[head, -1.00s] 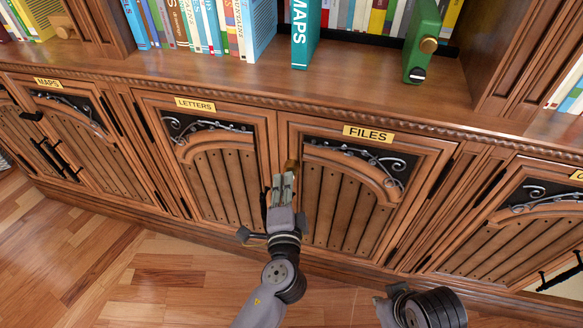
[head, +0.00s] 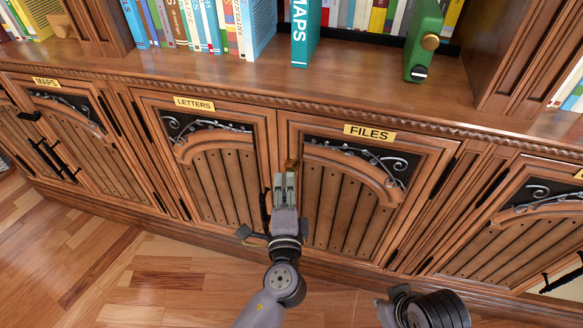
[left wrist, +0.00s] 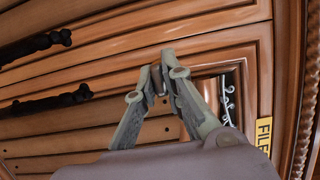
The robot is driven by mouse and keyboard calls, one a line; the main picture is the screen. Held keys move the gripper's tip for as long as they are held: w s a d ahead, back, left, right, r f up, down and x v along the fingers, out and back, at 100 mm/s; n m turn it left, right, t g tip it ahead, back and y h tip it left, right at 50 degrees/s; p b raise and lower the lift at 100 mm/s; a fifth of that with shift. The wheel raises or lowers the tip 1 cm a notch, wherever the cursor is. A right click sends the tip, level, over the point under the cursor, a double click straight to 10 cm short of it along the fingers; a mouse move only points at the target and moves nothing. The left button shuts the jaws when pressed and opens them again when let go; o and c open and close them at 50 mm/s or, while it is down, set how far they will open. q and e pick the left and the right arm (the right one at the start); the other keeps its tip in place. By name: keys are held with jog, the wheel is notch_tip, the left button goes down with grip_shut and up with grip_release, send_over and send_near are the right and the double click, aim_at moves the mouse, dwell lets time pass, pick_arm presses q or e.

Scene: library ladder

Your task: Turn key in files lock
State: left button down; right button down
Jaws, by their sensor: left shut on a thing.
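The files door (head: 345,205) is a carved wooden cabinet door under a yellow FILES label (head: 369,133); it is closed. My left gripper (head: 285,180) is at this door's left edge, beside the letters door (head: 215,175). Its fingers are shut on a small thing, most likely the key. A small brass-coloured piece (head: 291,165) shows just beyond the fingertips; I cannot tell if it is key or lock. In the left wrist view the gripper's fingertips (left wrist: 161,77) come together against the wood, and they hide the lock.
Dark handles (left wrist: 45,107) stick out from the doors. A shelf ledge (head: 350,88) above holds books, a teal MAPS book (head: 304,35) and a green binder (head: 422,45). The wooden floor (head: 130,275) in front is clear.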

pick_arm(q)
jog(key=c, duration=1.6)
grip_release()
jog(key=shift+s, duration=0.1)
jog(key=s, duration=1.2)
jog(key=shift+a, duration=0.2)
